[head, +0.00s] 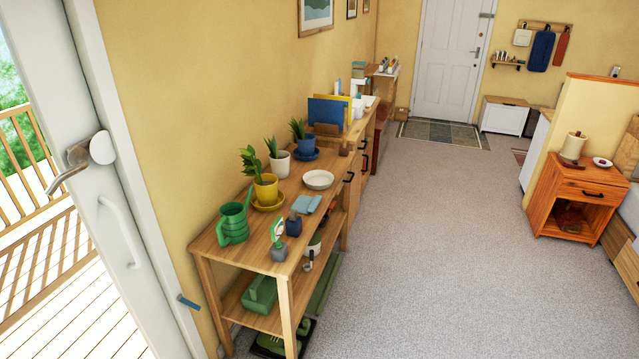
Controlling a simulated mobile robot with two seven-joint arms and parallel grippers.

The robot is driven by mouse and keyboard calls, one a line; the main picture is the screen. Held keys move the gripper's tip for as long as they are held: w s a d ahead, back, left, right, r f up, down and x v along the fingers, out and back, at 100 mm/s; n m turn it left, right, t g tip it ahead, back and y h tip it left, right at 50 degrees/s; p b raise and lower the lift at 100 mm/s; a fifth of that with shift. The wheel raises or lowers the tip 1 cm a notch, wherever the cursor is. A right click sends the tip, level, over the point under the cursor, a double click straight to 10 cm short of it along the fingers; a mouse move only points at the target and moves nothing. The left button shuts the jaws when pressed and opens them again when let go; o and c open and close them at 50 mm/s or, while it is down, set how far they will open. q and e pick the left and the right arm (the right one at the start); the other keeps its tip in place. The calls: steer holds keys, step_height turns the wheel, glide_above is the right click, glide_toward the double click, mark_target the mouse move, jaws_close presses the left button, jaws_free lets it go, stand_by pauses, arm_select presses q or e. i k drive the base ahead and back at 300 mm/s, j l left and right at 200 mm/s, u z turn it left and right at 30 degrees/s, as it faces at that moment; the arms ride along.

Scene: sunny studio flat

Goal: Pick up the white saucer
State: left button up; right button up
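The white saucer (318,180) is a shallow round dish, seen whole in the head view. It sits on the top of the wooden plant table (263,233), near its right edge towards the far end. A folded light blue cloth (306,204) lies in front of it, and a white pot (280,164) with a plant stands to its left. Nothing is seen resting in the saucer. Neither of my grippers shows in this view.
A yellow pot (266,188) on a yellow saucer, a green watering can (233,224) and a blue pot (305,147) share the tabletop. Grey carpet (430,240) lies open to the right. An orange-brown nightstand (577,190) stands far right. A glazed door is at the left.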

mark_target(314, 180)
steer(key=i+l+z, duration=0.65)
steer(key=i, duration=0.15)
steer(key=i+l, duration=0.15)
steer(key=i, duration=0.6)
steer(key=i+l+z, duration=0.15)
steer(key=i, duration=0.6)
steer(key=i+u, duration=0.25)
steer(key=i, duration=0.2)
steer(key=i+u, duration=0.3)
steer(key=i, duration=0.2)
steer(key=i+l+u, duration=0.25)
steer(key=i, duration=0.2)
steer(key=i+u, duration=0.15)
steer(key=u, duration=0.25)
steer(key=i+u, duration=0.1)
steer(key=u, duration=0.3)
steer(key=i+l+u, duration=0.1)
steer(key=u, duration=0.3)
steer(key=i+l+u, duration=0.15)
steer(key=u, duration=0.25)
steer(key=i+u, duration=0.2)
steer(key=u, duration=0.25)
steer(key=i+l+u, duration=0.15)
steer(key=u, duration=0.3)
steer(key=i+l+u, duration=0.15)
steer(key=u, duration=0.25)
steer(key=l, duration=0.1)
